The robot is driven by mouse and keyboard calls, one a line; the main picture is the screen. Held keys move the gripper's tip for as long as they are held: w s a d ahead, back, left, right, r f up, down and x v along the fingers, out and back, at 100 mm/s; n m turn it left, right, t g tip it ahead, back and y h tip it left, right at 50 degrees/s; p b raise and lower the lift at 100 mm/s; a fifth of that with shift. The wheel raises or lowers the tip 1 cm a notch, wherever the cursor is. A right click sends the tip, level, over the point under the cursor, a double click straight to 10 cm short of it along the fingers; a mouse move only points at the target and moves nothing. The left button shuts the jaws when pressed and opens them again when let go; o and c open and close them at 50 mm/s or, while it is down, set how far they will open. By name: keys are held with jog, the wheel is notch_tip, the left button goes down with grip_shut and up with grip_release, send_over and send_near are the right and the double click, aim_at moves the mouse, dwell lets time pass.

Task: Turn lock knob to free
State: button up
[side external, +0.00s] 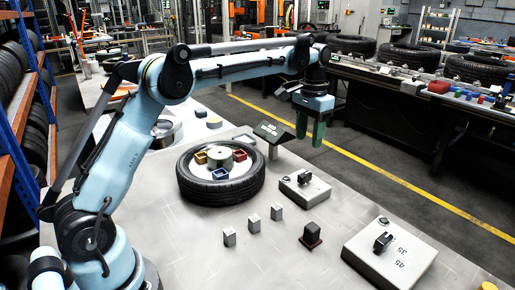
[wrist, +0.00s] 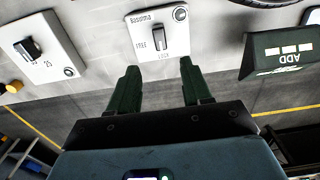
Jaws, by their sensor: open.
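The lock knob (wrist: 164,32) is a dark raised handle on a pale box (wrist: 140,27) marked FREE and LOCK. In the wrist view its long side runs roughly up and down, above the word LOCK; its exact setting is hard to tell. In the side view the knob (side external: 304,178) sits on top of the small box (side external: 312,196) right of the tyre. My gripper (side external: 310,142) is open and empty, above and behind that box, fingers pointing down. In the wrist view the two green fingers of my gripper (wrist: 159,68) are wide apart, clear of the knob.
A dial box (side external: 370,272) marked 35 and 45 stands at front right. A dark ADD panel (wrist: 285,50) stands near the lock box. A tyre (side external: 221,190) holds small coloured blocks. Grey blocks (side external: 253,223) and a dark red-based piece (side external: 311,235) stand on the table.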

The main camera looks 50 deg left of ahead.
aim_at(305, 174)
notch_tip(305, 174, down, 12)
jog(key=shift+r, duration=0.25)
dwell(0.3)
grip_shut()
jog(key=shift+m, duration=0.3)
jog(key=m, duration=0.6)
jog(key=shift+m, duration=0.3)
jog(key=m, duration=0.6)
jog(key=shift+r+m, duration=0.1)
jog(key=shift+m, duration=0.3)
